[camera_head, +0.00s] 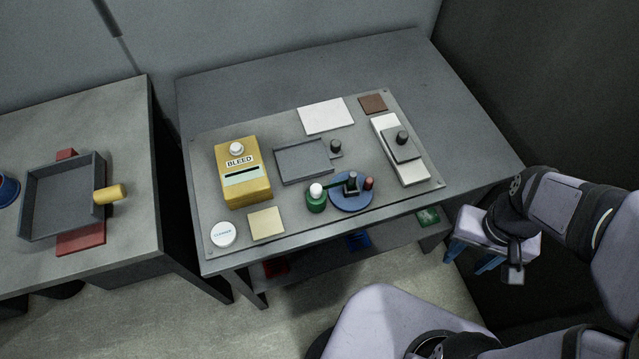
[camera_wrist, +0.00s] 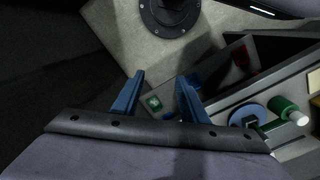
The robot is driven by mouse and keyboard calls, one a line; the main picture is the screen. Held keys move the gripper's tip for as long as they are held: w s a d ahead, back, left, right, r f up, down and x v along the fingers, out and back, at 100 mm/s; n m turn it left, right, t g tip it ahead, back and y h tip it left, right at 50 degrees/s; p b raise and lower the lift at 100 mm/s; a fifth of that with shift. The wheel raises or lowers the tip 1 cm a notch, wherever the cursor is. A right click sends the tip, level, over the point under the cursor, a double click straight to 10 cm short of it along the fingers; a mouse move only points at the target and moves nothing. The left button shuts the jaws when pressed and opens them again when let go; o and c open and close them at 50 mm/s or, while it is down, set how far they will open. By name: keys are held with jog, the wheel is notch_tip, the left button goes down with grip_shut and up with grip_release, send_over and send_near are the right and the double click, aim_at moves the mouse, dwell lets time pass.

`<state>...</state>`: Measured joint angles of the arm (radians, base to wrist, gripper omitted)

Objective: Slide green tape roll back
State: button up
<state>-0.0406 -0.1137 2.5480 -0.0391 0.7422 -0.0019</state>
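A small green item (camera_head: 428,216), probably the green tape roll, shows below the right part of the table's front edge, on the lower shelf. It also shows in the wrist view (camera_wrist: 153,103), between my fingers in the picture but farther away. Its exact shape is too small to tell. My gripper (camera_head: 467,262) is at the right of the table, apart from it, with its blue fingers pointing down. In the wrist view my gripper (camera_wrist: 161,79) has its fingers spread with nothing between them.
The lower shelf (camera_head: 315,262) also holds a blue item (camera_head: 358,241) and a red item (camera_head: 275,266). Above, the tabletop board (camera_head: 290,225) carries a yellow BLEED box (camera_head: 243,185), a green bottle (camera_head: 316,203) and a blue disc (camera_head: 345,203). A side table (camera_head: 125,245) stands left.

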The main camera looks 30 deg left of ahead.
aim_at(313, 195)
jog(key=w+a+f+n+t+h+b, duration=0.2)
jog(key=w+a+n+t+h+b, duration=0.25)
jog(key=n, duration=0.75)
jog(key=w+a+f+n+t+h+b, duration=0.1)
jog(key=w+a+n+t+h+b, duration=0.15)
jog(key=a+n+t+h, duration=0.5)
jog(key=a+n+t+y, duration=0.1)
jog(key=a+n+y, duration=0.1)
jog(key=a+n, duration=0.1)
jog(key=s+a+n+t+y+b, duration=0.1)
jog(key=a+n+t+y, duration=0.1)
jog(key=a+n, duration=0.2)
jog(key=a+n+t+y, duration=0.1)
jog(key=a+n+y, duration=0.2)
jog(key=a, duration=0.4)
jog(key=shift+s+a+r+n+b, duration=0.25)
jog(key=shift+s+r+n+b, duration=0.1)
jog(key=shift+r+n, duration=0.1)
jog(key=s+a+f+n+y, duration=0.1)
jog(key=s+a, duration=0.1)
jog(key=s+a+f+n+t+y+b, duration=0.1)
jog(key=s+a+n+y, duration=0.1)
jog(key=a, duration=0.1)
jog(key=s+a+f+n+t+y+b, duration=0.1)
jog(key=s+a+y, duration=0.1)
jog(key=shift+a+n, duration=0.15)
jog(key=shift+n, duration=0.25)
jog(key=shift+w+p, duration=1)
jog(key=shift+w, duration=2.7)
